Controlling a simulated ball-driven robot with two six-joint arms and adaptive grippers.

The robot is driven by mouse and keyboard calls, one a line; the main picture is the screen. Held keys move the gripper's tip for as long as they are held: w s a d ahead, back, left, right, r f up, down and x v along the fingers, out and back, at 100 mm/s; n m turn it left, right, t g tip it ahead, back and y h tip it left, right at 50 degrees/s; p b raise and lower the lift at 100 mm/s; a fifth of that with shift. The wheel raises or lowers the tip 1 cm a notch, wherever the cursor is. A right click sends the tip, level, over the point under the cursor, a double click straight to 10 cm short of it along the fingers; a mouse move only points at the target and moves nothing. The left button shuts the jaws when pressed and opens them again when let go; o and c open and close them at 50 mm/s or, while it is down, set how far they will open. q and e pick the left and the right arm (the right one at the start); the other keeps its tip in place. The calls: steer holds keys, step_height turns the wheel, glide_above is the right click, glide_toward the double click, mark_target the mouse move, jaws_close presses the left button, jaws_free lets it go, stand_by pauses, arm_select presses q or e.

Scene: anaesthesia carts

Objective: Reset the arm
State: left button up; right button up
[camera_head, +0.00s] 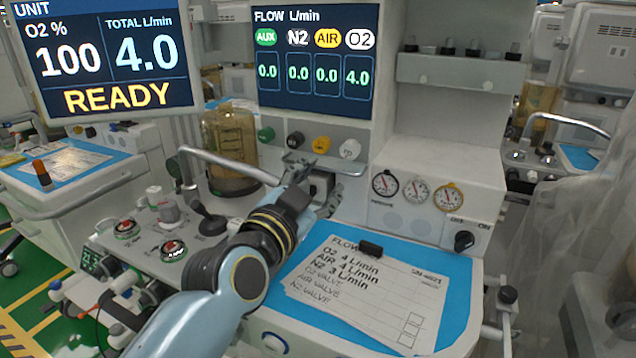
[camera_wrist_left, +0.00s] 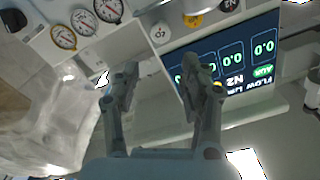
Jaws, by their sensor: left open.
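My left arm (camera_head: 215,290) reaches in from the bottom of the head view, over the front of the cart. Its gripper (camera_head: 315,178) is just below the row of flow knobs, with its fingers spread. In the left wrist view the same gripper (camera_wrist_left: 160,70) has two fingers apart and nothing between them. The white knob (camera_head: 350,149) and yellow knob (camera_head: 321,145) are close above the gripper in the head view; I cannot tell whether it touches anything. The flow display (camera_head: 315,60) reads 4.0 under O2 and 0.0 under AUX, N2 and AIR. My right gripper is not in view.
A card (camera_head: 375,295) with flow values lies on the blue work surface (camera_head: 448,268) beside my arm. A metal rail (camera_head: 225,164) and an amber canister (camera_head: 229,135) stand left of the gripper. Gauges (camera_head: 416,190) are at the right. A monitor (camera_head: 115,55) reads READY.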

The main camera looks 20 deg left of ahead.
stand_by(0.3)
arm_select(q)
steer(key=s+a+f+n+g+y, duration=0.1)
steer(key=s+a+f+n+g, duration=0.25)
steer(key=s, duration=0.65)
steer(key=s+a+f+g, duration=0.2)
steer(key=s+f+g, duration=0.35)
steer(key=s, duration=0.35)
steer(key=s+a+f+n+g+y, duration=0.1)
steer(key=s+a+f+n+g, duration=0.15)
steer(key=s+g, duration=0.55)
steer(key=s+a+f+t+b, duration=0.1)
steer(key=s+f+b, duration=0.1)
steer(key=f, duration=1.3)
steer(key=s+a+f+b, duration=0.1)
steer(key=s+f+b, duration=0.1)
steer(key=f, duration=1.3)
steer(key=s+a+f+g+b, duration=0.1)
steer(key=s+f+b, duration=0.1)
steer(key=s+f, duration=1.6)
steer(key=shift+s+h, duration=0.25)
steer(key=shift+h, duration=0.05)
